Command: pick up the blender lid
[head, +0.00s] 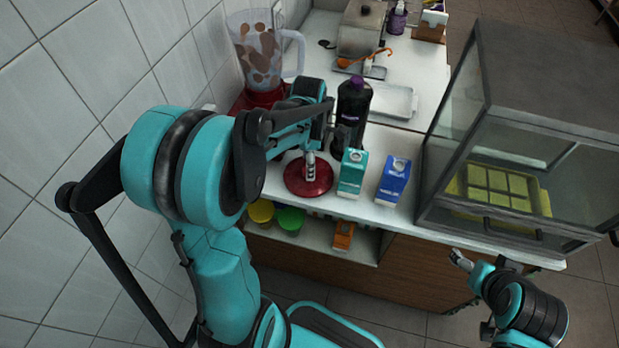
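The blender lid (297,185) is a round, dark red disc lying on the white counter, near its front edge. My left gripper (310,172) points down over the middle of the lid. Its fingertips look close together at the lid's centre and hide that part. I cannot tell whether they grip it. The blender (258,52), a clear jug with brown spots on a red base, stands behind against the wall, partly hidden by my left arm. My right gripper (459,258) is at the lower right, in front of the counter and away from the lid; its opening is unclear.
A teal carton (352,174), a blue carton (393,181) and a dark bottle (352,108) stand right of the lid. A glass display case (520,130) fills the counter's right. Yellow (261,211) and green (290,220) tubs and an orange carton (343,236) sit on the shelf below.

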